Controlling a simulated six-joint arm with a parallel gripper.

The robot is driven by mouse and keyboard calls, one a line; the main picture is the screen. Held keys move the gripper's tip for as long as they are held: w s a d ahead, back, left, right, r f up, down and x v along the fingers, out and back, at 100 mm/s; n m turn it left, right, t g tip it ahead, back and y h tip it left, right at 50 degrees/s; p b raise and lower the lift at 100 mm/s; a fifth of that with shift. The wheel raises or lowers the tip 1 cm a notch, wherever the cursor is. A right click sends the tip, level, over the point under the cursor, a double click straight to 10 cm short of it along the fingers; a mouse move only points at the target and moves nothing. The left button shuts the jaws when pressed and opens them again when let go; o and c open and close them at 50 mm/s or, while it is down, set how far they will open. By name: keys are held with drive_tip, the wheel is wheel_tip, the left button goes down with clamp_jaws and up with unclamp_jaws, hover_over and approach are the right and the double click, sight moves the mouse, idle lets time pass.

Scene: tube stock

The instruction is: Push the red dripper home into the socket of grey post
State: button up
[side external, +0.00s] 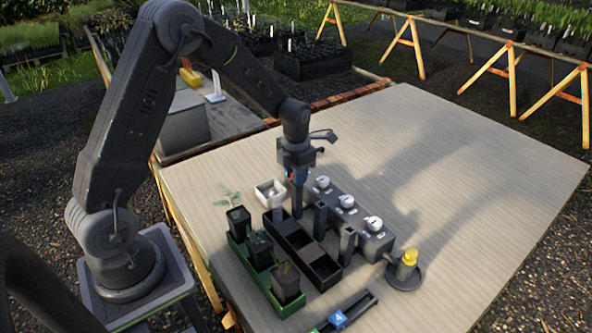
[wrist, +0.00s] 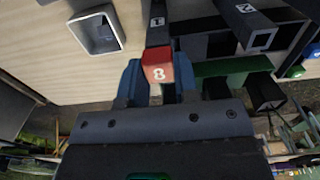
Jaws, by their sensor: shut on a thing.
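My gripper (side external: 297,178) points down above the table, with its blue fingers shut on the red dripper (wrist: 158,72), which is marked 8. In the side external view only a bit of red shows between the fingers. A dark grey post (side external: 298,205) stands directly below the gripper there. In the wrist view a post marked 1 (wrist: 157,28) lies just beyond the dripper, and a post marked 2 (wrist: 262,38) with an open square end is to the right. The dripper hides the end of post 1, so I cannot tell how deep it sits.
Other dark posts (side external: 320,218) stand close to the right, beside a grey box with white dials (side external: 346,202). A white square bin (wrist: 72,22) is at left. Potted plants (side external: 260,247) stand in a green tray. A yellow piece (side external: 409,257) is on a round stand. The table's right side is clear.

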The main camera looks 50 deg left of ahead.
drive_tip(key=shift+f, duration=0.35)
idle(0.6)
drive_tip(key=o, duration=1)
drive_tip(key=shift+c, duration=0.2)
wheel_tip(320, 180, up, 14)
